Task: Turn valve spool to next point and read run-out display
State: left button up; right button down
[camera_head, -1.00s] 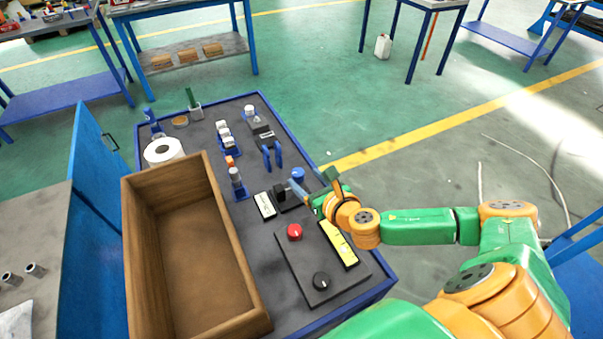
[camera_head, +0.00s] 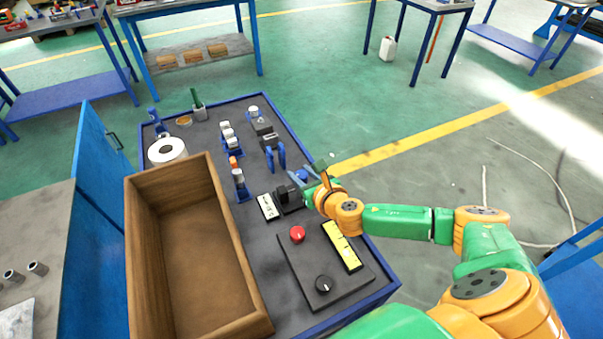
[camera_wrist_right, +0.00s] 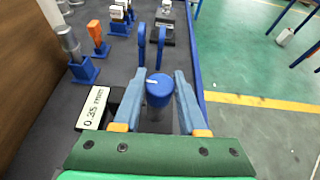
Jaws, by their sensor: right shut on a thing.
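A blue round knob (camera_wrist_right: 159,90) with a white mark on top shows in the right wrist view, at the end of the valve spool setup; the spool itself is not clearly seen. My right gripper (camera_wrist_right: 158,80) is shut on this knob, one blue finger on each side. In the head view the gripper (camera_head: 308,174) sits at the bench's right edge, with the knob (camera_head: 303,175) largely hidden. The white run-out display (camera_head: 267,207) lies left of the gripper. It also shows in the right wrist view (camera_wrist_right: 93,108), turned sideways, seeming to read 0.35 mm. My left gripper is out of view.
Blue V-shaped supports (camera_wrist_right: 152,45) stand just beyond the knob. A black block (camera_head: 287,197) is beside the display. A panel with a red button (camera_head: 298,234) and a yellow level (camera_head: 342,246) lie nearer. A wooden box (camera_head: 238,255) fills the left side.

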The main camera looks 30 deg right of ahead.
jog(key=shift+a+r+m+h+p, duration=0.1)
jog(key=shift+r+m+h+p, duration=0.1)
jog(key=shift+m+h+p, duration=0.35)
jog(key=shift+a+r+m+h+p, duration=0.1)
jog(key=shift+r+m+h+p, duration=0.1)
jog(key=shift+m+h+p, duration=0.35)
jog(key=shift+f+m+g+h+p, duration=0.1)
jog(key=shift+m+g+h+p, duration=0.35)
jog(key=shift+h, duration=0.25)
jog(key=shift+d+f+m+h, duration=0.2)
jog(key=shift+m+h, duration=0.65)
jog(key=shift+h, duration=0.05)
jog(key=shift+c, duration=2.3)
grip_release()
jog(key=p+v, duration=0.1)
jog(key=v, duration=0.6)
